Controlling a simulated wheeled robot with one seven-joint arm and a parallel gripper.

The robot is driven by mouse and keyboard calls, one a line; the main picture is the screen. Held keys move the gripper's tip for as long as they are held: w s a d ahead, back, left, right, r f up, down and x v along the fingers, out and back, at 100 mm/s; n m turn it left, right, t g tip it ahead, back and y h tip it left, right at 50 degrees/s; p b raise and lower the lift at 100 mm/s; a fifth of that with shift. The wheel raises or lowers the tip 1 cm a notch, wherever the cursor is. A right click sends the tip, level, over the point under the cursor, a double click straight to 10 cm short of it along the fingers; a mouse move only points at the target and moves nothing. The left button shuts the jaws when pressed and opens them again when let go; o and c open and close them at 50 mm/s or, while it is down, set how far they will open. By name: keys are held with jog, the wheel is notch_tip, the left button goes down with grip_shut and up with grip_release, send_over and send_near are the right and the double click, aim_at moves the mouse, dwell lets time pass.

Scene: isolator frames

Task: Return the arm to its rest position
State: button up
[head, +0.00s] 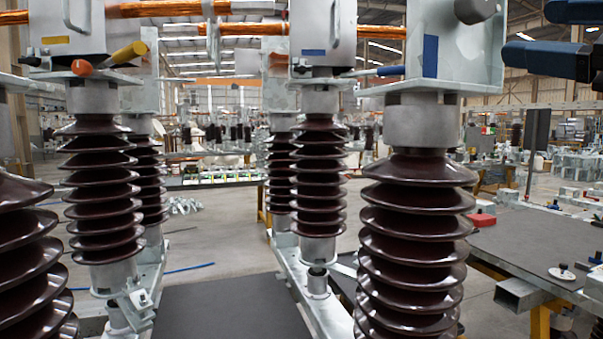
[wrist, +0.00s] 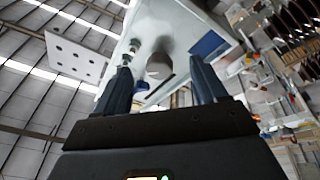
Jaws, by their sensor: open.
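My gripper (head: 528,32) is at the upper right of the head view, to the right of a pale metal housing (head: 480,60) on top of the nearest brown ribbed insulator (head: 415,225). Its two dark blue fingers stand apart. In the wrist view my gripper (wrist: 160,68) is open, with nothing held between the fingers. Beyond them is the pale housing (wrist: 175,25) with a round grey knob (wrist: 159,66) and a blue patch (wrist: 208,44). I cannot tell the exact gap between fingers and housing. Only the end of my arm shows.
More brown insulators (head: 318,165) stand on metal frames to the left. Orange (head: 82,67), yellow (head: 130,52) and blue (head: 378,71) handles stick out. Copper-coloured bars (head: 155,8) run along the top. A dark-topped workbench (head: 535,245) is at right. Open floor lies behind.

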notch_tip(320, 180, down, 25)
jog(key=m+t+h, duration=0.2)
jog(key=m+h, duration=0.5)
jog(key=m, duration=0.7)
jog(key=s+a+f+m+g+h, duration=0.3)
jog(key=s+f, duration=0.9)
jog(key=f, duration=0.4)
jog(key=s+f+n+g+y, duration=0.1)
jog(key=s+f, duration=0.3)
jog(key=s, duration=0.8)
jog(key=s+a+f+n+g, duration=0.1)
jog(key=s+f, duration=0.4)
jog(key=s, duration=0.6)
jog(key=shift+s+n+g+y, duration=0.4)
jog(key=shift+n+g, duration=0.4)
jog(key=shift+a, duration=0.1)
